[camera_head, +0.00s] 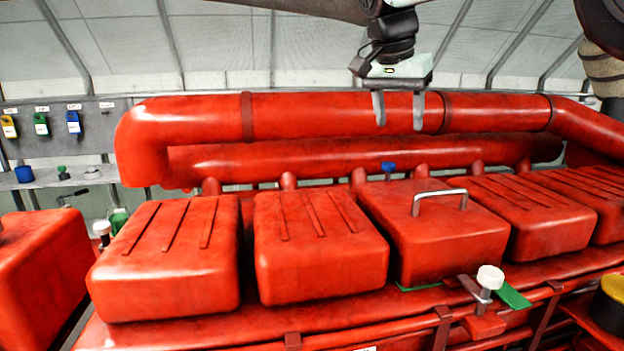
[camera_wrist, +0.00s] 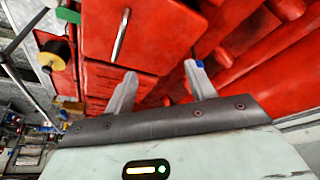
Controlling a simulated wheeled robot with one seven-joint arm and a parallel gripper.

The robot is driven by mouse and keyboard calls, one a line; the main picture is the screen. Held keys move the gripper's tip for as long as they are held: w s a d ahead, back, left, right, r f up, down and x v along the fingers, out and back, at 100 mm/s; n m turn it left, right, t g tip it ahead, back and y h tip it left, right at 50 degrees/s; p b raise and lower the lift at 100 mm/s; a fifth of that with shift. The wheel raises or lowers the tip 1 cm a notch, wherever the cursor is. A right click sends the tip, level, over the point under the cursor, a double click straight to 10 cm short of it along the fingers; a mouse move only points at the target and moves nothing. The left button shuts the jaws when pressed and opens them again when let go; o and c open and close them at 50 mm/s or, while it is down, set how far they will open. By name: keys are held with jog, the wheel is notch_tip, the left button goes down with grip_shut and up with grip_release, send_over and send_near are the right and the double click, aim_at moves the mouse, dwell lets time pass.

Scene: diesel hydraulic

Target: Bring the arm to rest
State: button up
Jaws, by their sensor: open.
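My gripper (camera_head: 399,110) hangs from the top of the head view, in front of the thick red pipe, with its two grey fingers apart and nothing between them. In the wrist view, my gripper (camera_wrist: 160,85) also shows open and empty, its fingertips over the red machine. My arm comes in from the top edge of the head view. The cover with a metal handle (camera_head: 440,196) lies below my gripper, apart from it. The same kind of handle shows in the wrist view (camera_wrist: 121,36).
Several red block covers (camera_head: 320,245) line the machine's top. Thick red pipes (camera_head: 345,118) run behind them. A white knob (camera_head: 490,277) stands at the front ledge near a green tab (camera_head: 513,296). A grey wall panel (camera_head: 60,135) with coloured tags is at the left.

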jog(key=s+a+f+n+g+y, duration=0.1)
jog(key=s+a+f+n+y, duration=0.2)
jog(key=s+f, duration=0.45)
jog(key=s+a+f+n+g, duration=0.1)
jog(key=s+a+f+n, duration=0.1)
jog(key=s+f+n, duration=0.45)
jog(key=s+d+f+n, duration=0.15)
jog(key=s+f, duration=0.25)
jog(key=s, duration=0.4)
jog(key=s+d+f+n+g, duration=0.1)
jog(key=s+f+n, duration=0.15)
jog(key=s, duration=0.45)
jog(key=s+d+f+n, duration=0.1)
jog(key=s+f+n, duration=0.1)
jog(key=s+f, duration=0.45)
notch_tip(320, 180, down, 8)
jog(key=s+b, duration=0.1)
jog(key=b, duration=0.9)
jog(key=shift+s+f, duration=0.2)
jog(key=shift+s, duration=0.05)
